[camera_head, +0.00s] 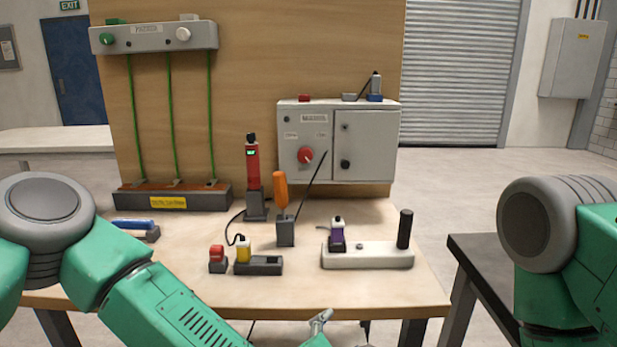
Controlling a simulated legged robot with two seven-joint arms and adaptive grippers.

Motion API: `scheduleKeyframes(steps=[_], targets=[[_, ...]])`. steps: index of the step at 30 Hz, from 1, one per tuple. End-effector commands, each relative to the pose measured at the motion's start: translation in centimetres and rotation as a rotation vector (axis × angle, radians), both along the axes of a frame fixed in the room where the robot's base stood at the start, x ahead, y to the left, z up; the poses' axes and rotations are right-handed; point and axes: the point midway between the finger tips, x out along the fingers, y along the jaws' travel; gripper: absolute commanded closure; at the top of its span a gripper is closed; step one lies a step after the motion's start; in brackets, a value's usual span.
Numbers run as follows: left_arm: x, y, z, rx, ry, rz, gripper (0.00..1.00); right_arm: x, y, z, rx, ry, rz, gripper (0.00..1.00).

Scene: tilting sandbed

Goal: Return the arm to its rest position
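My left arm (165,300) comes in from the left in the head view and reaches down across the table's front edge to the bottom middle. A small grey metal part (320,322) shows at its far end, by the bottom edge; it looks like part of my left gripper. Most of that gripper is cut off, so its opening and any held thing are hidden. My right arm (560,235) is bent at the right edge, beside the table. Its gripper is out of view.
The wooden table (370,292) holds a red handheld tool (253,165), an orange-handled screwdriver (281,191) in a holder, red and yellow blocks, and a white base (367,256) with a black post. A grey control box (340,140) stands behind. A dark table (490,265) is at right.

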Motion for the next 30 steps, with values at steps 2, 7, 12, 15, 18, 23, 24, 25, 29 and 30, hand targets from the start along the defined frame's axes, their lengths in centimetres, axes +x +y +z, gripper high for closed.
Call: scheduleKeyframes(steps=[2, 7, 12, 15, 18, 23, 24, 25, 29, 30], targets=[[-3.2, 1.5, -4.8, 0.236, 0.004, -0.169, 0.45, 0.0, 0.0, 0.0, 0.0, 0.0, 0.0, 0.6], [-10.2, 7.7, -13.9, 0.72, 0.015, -0.576, 0.45, 0.0, 0.0, 0.0, 0.0, 0.0, 0.0, 0.6], [-17.2, 16.9, -19.8, 1.107, 0.052, -1.01, 0.45, 0.0, 0.0, 0.0, 0.0, 0.0, 0.0, 0.6], [-21.0, 22.7, -21.4, 1.268, 0.083, -1.261, 0.45, 0.0, 0.0, 0.0, 0.0, 0.0, 0.0, 0.6], [-24.0, 27.5, -21.9, 1.367, 0.115, -1.471, 0.45, 0.0, 0.0, 0.0, 0.0, 0.0, 0.0, 0.6], [-26.8, 32.1, -21.6, 1.433, 0.146, -1.681, 0.45, 0.0, 0.0, 0.0, 0.0, 0.0, 0.0, 0.6], [-27.1, 32.7, -21.5, 1.439, 0.151, -1.708, 0.45, 0.0, 0.0, 0.0, 0.0, 0.0, 0.0, 0.6], [-27.3, 33.0, -21.5, 1.442, 0.153, -1.721, 0.45, 0.0, 0.0, 0.0, 0.0, 0.0, 0.0, 0.6], [-27.5, 33.3, -21.4, 1.445, 0.154, -1.738, 0.45, 0.0, 0.0, 0.0, 0.0, 0.0, 0.0, 0.6], [-27.5, 33.3, -21.4, 1.445, 0.154, -1.737, 0.45, 0.0, 0.0, 0.0, 0.0, 0.0, 0.0, 0.6]])
